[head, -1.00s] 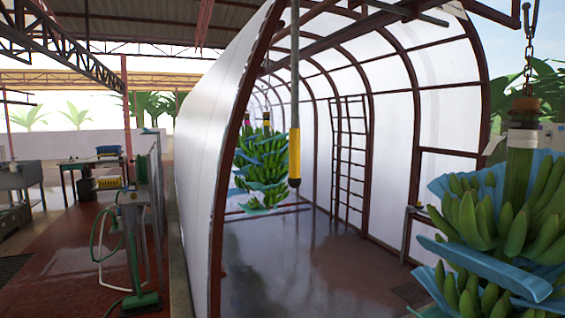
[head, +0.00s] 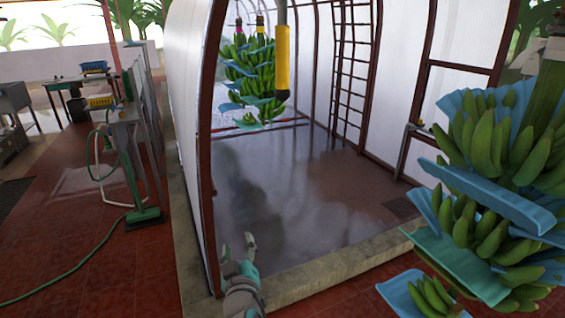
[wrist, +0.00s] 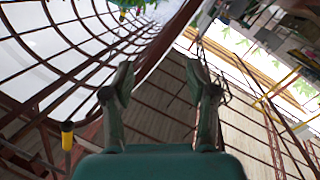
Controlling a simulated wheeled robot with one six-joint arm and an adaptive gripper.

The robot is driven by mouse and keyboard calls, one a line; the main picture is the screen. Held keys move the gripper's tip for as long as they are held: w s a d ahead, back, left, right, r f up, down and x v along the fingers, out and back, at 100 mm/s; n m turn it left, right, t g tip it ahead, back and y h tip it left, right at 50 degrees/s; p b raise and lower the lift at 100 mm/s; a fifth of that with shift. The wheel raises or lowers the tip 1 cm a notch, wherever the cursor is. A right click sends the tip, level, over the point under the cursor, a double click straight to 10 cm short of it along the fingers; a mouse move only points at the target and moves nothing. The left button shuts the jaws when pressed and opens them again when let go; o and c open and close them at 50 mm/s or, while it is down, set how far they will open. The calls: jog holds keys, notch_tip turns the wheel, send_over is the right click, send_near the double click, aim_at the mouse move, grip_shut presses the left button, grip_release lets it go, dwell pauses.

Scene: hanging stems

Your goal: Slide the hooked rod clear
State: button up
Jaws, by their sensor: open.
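The rod (head: 282,60) hangs upright at the mouth of the white tunnel. It has a yellow grip and a dark lower end, and its upper part is cut off by the top edge, so no hook shows. Its yellow grip also shows at the lower left of the wrist view (wrist: 67,136). My gripper (head: 237,250) is low in the head view, below and left of the rod and well apart from it. In the wrist view my gripper (wrist: 162,75) has its two fingers spread with nothing between them.
A big banana bunch (head: 500,215) with blue sheets hangs at the right. Another bunch (head: 248,70) hangs behind the rod, inside the tunnel. The tunnel's red frame post (head: 205,180) and a low concrete kerb (head: 330,262) are near my gripper. The tunnel floor is clear.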

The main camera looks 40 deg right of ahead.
aim_at(278, 62)
jog(key=w+d+r+m+g+h, duration=0.2)
jog(key=w+r+m+h, duration=0.1)
jog(key=r, duration=0.8)
jog(key=w+d+r+m+g+h, duration=0.2)
jog(key=w+d+r+m+h, duration=0.15)
jog(key=r, duration=0.85)
jog(key=s+d+r+m+g+h, duration=0.1)
jog(key=s+r+m+g, duration=0.25)
jog(key=r, duration=0.55)
jog(key=s+d+r+m+g+h, duration=0.15)
jog(key=r+m, duration=0.25)
jog(key=r, duration=0.6)
jog(key=shift+g, duration=0.4)
jog(key=x, duration=1)
jog(key=shift+s+d+f, duration=0.15)
jog(key=shift+f, duration=0.15)
grip_shut()
